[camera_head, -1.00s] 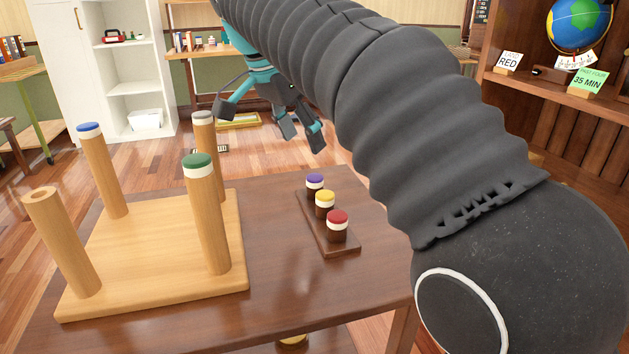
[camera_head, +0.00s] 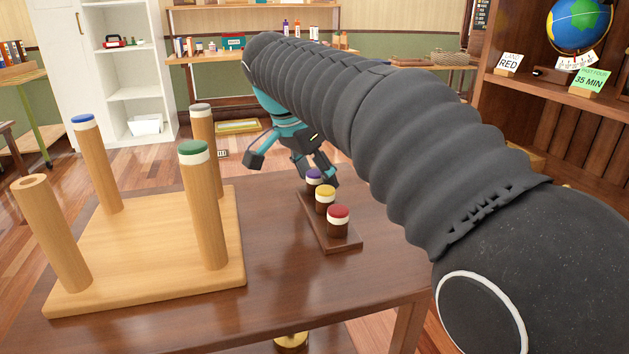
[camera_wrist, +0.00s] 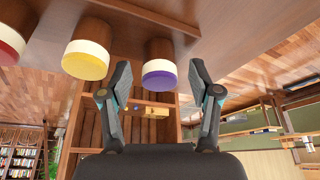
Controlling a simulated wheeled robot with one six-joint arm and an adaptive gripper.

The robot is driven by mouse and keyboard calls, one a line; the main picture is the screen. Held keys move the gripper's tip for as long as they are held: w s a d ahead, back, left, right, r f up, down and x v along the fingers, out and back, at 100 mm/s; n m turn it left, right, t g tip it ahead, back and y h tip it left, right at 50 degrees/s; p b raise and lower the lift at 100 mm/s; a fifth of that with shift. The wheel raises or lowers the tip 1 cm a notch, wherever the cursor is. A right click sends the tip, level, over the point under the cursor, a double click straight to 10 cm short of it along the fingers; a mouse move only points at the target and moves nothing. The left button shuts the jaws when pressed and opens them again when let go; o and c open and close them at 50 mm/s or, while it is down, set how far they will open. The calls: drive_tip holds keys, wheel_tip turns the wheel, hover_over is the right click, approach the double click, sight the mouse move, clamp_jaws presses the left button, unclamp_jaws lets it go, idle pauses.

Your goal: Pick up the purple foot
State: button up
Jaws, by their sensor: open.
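The purple foot (camera_head: 313,177) is a short dark brown peg with a white band and a purple top. It stands at the far end of a dark wooden strip (camera_head: 343,245) on the table, beyond a yellow foot (camera_head: 325,198) and a red foot (camera_head: 338,219). In the wrist view the purple foot (camera_wrist: 159,72) is ahead of my gripper (camera_wrist: 160,88), whose open fingers lie to either side of its line. In the head view my gripper (camera_head: 290,170) is by the purple foot, and its fingers are partly hidden by the arm. I cannot tell contact.
An upturned wooden stool (camera_head: 160,270) with several legs stands on the table (camera_head: 300,290) at left; its legs have blue, green and grey caps, and one is bare with a hole. The tabletop between the stool and the strip is clear.

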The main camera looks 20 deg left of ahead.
drive_tip(key=c, duration=0.8)
drive_tip(key=shift+r, duration=0.15)
